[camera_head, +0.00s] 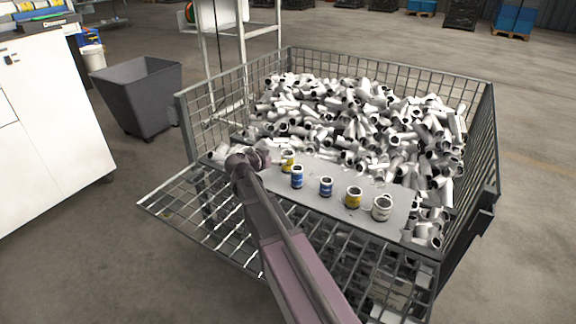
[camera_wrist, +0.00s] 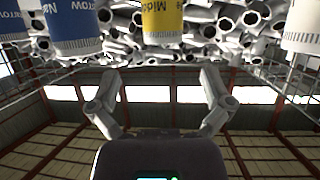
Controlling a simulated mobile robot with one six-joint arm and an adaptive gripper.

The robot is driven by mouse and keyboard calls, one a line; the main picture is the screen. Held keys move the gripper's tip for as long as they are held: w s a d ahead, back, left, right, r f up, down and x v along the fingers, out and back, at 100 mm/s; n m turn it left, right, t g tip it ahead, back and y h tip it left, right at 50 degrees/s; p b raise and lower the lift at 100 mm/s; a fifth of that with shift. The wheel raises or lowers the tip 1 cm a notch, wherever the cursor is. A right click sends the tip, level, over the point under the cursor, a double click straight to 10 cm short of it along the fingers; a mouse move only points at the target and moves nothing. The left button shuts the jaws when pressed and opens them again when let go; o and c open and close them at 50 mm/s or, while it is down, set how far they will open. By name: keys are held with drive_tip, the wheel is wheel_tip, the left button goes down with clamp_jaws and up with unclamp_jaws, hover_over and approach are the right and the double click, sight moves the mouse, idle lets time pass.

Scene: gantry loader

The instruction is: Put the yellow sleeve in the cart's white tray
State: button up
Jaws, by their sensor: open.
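Two yellow sleeves stand upright in a row on a grey board (camera_head: 330,203) at the front of a wire cage: one near the board's left end (camera_head: 288,161), one farther right (camera_head: 353,198). In the wrist view, a yellow sleeve (camera_wrist: 162,20) shows at the top middle, between a blue sleeve and a white one. The ceiling fills the bottom of that view. My gripper (camera_wrist: 160,76) is open, its fingers apart and empty, with the sleeve beyond the fingertips. In the head view, my gripper (camera_head: 258,160) is beside the left yellow sleeve. I cannot make out the cart's white tray.
Blue sleeves (camera_head: 297,177) (camera_head: 326,187) and a white sleeve (camera_head: 382,208) share the row. The wire cage (camera_head: 490,130) holds a heap of grey pipe pieces. Its front panel (camera_head: 190,215) is folded down. A dark bin (camera_head: 140,95) and a white cabinet (camera_head: 50,120) stand left.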

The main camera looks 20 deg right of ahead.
sight(287, 153)
drive_tip(key=shift+b+x, duration=0.4)
drive_tip(key=shift+x, duration=1.25)
drive_tip(key=shift+w, duration=0.1)
drive_tip(key=b+x, duration=0.1)
drive_tip(key=x, duration=0.3)
drive_tip(key=shift+w, duration=0.25)
drive_tip(key=shift+w+d+b, duration=0.2)
drive_tip(key=shift+d+b, duration=0.1)
drive_tip(key=shift+d, duration=0.1)
drive_tip(key=c, duration=1.3)
drive_tip(key=shift+r, duration=0.15)
